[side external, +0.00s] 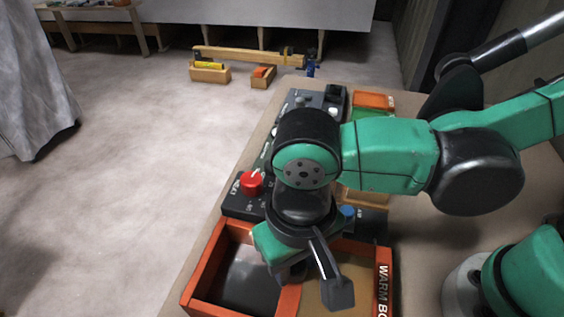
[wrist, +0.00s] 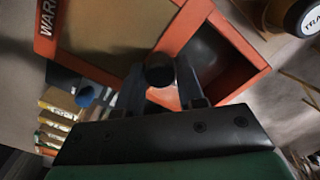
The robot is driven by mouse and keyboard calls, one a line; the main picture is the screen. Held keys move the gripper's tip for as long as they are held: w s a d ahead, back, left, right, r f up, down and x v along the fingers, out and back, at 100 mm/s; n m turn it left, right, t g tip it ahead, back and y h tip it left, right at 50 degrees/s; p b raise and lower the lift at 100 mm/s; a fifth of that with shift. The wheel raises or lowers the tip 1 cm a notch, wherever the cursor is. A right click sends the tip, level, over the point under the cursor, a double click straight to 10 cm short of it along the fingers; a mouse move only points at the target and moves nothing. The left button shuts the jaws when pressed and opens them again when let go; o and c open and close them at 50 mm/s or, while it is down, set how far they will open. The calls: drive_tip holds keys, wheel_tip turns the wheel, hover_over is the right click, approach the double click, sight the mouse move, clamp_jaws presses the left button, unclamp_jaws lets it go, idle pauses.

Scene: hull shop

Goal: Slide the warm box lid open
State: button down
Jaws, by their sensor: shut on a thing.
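The warm box (side external: 205,268) is an orange-red open-topped box at the bottom of the side view, with "WARM BO" readable on its right wall. Its tan lid (side external: 335,296) covers the right part, and the left part is uncovered, showing a dark interior. The wrist view shows the tan lid (wrist: 110,28) beside an orange bar and the dark opening. My gripper (wrist: 162,84) is shut on a round black knob (wrist: 159,69) by that bar. In the side view my gripper (side external: 285,272) is over the box, and my wrist hides the knob.
A black panel with a red dial (side external: 251,184) stands behind the box, and a blue knob (side external: 347,211) shows just past its back right. An orange tray (side external: 374,101) lies farther back. Small wooden bins (side external: 210,74) sit beyond the bench. Left of the bench is clear floor.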

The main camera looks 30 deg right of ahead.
drive_tip(key=c, duration=0.5)
unclamp_jaws()
drive_tip(key=shift+c, duration=0.2)
drive_tip(key=shift+r, duration=2.8)
drive_tip(key=w+d+t, duration=0.3)
drive_tip(key=w+d, duration=0.1)
drive_tip(key=d, duration=0.7)
drive_tip(key=w+d+t, duration=0.4)
drive_tip(key=d, duration=0.7)
drive_tip(key=shift+w+f, duration=0.15)
drive_tip(key=shift+w, duration=0.1)
